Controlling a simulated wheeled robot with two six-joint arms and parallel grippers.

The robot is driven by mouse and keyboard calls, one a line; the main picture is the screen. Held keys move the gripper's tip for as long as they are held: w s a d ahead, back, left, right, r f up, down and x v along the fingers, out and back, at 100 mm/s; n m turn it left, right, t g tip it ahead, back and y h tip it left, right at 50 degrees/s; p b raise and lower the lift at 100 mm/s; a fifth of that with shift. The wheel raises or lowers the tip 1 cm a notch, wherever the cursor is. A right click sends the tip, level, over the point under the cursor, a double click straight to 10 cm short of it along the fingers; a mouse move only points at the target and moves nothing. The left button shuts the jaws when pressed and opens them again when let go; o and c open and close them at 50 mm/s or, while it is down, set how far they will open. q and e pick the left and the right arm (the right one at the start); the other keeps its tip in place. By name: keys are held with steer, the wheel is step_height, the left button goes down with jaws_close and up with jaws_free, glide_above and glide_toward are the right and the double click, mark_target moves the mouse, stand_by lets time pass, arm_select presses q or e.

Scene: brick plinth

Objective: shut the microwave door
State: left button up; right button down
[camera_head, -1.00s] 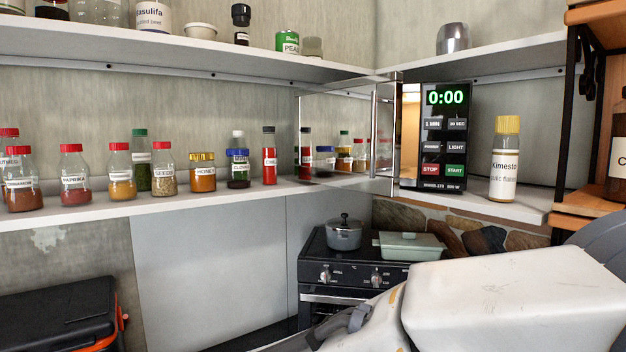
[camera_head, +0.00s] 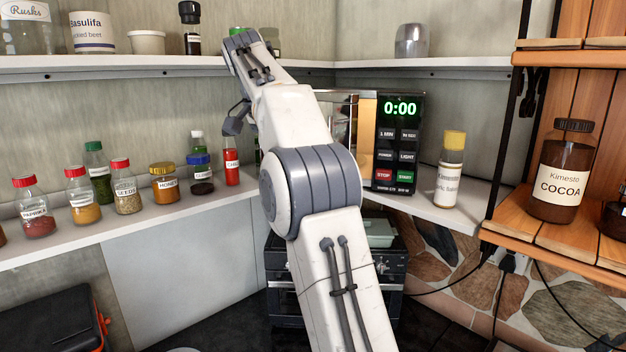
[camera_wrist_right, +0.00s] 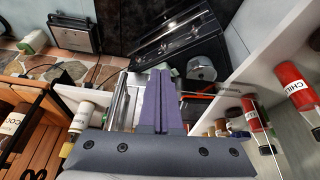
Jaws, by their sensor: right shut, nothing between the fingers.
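The microwave (camera_head: 398,150) stands on the lower shelf in the corner, its black control panel reading 0:00. A lit strip of its interior shows beside the panel. Its door (camera_head: 336,96) stands open, swung out to the left. My right arm hides most of the door in the head view. In the right wrist view, my right gripper (camera_wrist_right: 160,74) is shut and empty, pointing towards the stove. My left gripper is not in view.
Several spice jars, including a honey jar (camera_head: 165,183) and a chilli jar (camera_head: 232,168), line the shelf on the left. A yellow-capped jar (camera_head: 450,170) stands right of the microwave. The stove (camera_head: 393,270) is below. A cocoa jar (camera_head: 562,170) stands on the wooden shelf.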

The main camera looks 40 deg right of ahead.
steer(key=w+d+f+p, duration=0.1)
steer(key=d+f, duration=0.7)
steer(key=shift+d+f+m, duration=0.15)
steer(key=shift+f+m, duration=0.15)
steer(key=shift+f, duration=0.1)
